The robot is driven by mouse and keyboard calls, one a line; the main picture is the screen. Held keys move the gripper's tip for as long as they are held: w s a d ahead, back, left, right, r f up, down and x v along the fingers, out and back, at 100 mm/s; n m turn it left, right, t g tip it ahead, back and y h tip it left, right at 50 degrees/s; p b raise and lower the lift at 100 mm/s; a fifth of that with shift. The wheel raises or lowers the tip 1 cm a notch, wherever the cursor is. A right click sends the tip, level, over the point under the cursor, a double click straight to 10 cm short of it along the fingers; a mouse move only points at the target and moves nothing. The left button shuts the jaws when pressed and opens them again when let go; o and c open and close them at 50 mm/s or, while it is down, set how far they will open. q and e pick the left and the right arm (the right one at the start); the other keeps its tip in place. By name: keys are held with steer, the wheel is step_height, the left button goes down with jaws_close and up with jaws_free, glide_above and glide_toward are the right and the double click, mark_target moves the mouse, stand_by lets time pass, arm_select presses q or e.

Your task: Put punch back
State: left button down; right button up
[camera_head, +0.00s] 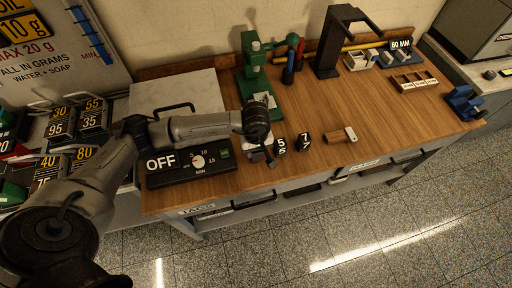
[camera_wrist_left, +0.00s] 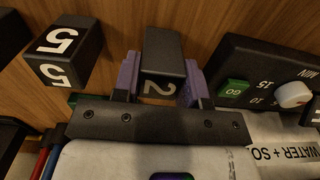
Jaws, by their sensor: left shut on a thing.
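My left gripper (camera_head: 262,154) is low over the front edge of the wooden bench, right of the timer box. In the left wrist view its two purple fingers (camera_wrist_left: 163,80) are shut on a black block punch (camera_wrist_left: 162,50) marked with a white 2. In the head view the held punch is mostly hidden by the gripper. Another black punch (camera_wrist_left: 65,50) marked 5 stands just beside it, apart from the fingers; it also shows in the head view (camera_head: 280,146). A third punch (camera_head: 304,140) marked 7 stands further right. My right gripper is not in view.
The timer box (camera_head: 190,165) reading OFF is left of the gripper. A green press (camera_head: 254,75) stands behind. The middle bench is clear.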

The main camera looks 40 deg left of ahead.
arm_select(q)
steer(key=shift+f+b, duration=0.15)
steer(key=shift+b, duration=0.15)
steer(key=c, duration=0.7)
jaws_free()
steer(key=shift+o, duration=0.2)
steer(key=shift+r+p, duration=0.2)
steer(key=shift+p, duration=0.1)
steer(key=shift+w+r, duration=0.1)
steer(key=shift+r, duration=0.2)
step_height(320, 180, up, 10)
steer(key=b, duration=0.3)
steer(key=shift+f, duration=0.15)
steer(key=shift+r, duration=0.85)
